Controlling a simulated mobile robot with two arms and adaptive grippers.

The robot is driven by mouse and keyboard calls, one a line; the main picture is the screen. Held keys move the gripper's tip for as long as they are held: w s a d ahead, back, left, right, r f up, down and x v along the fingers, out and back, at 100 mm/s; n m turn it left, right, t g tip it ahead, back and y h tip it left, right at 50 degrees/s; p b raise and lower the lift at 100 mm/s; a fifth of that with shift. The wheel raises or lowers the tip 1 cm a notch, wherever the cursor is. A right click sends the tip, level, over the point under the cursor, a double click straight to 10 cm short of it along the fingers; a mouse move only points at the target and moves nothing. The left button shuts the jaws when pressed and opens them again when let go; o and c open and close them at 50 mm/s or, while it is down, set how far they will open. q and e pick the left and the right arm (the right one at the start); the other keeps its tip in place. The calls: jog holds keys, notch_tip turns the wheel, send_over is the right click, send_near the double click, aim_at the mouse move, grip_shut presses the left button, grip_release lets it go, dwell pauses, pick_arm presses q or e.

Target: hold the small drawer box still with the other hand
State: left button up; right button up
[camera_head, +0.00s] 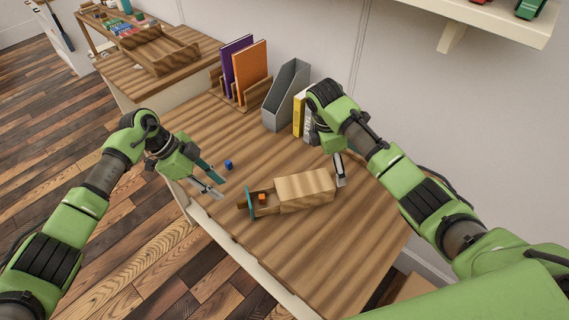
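The small drawer box (306,190) is pale wood and lies on the plank table. My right gripper (341,183) points down at the box's right end. Its fingers overlap in this view, and I cannot tell whether they touch the box.
A small blue piece (228,164) lies beside my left gripper. A grey file holder (287,96), a yellow book (299,112) and a wooden rack with purple and orange books (249,72) stand along the back. The table (285,245) is clear in front of the box.

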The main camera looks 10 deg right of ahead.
jog(key=w+a+r+n+y, duration=0.1)
jog(key=a+r+n, duration=0.1)
jog(key=a+r, duration=0.5)
jog(key=m+y, duration=0.1)
jog(key=y, duration=0.1)
send_over(284, 188)
notch_tip(284, 188, down, 3)
notch_tip(284, 188, down, 13)
jog(key=c, duration=1.4)
jog(key=shift+c, duration=0.2)
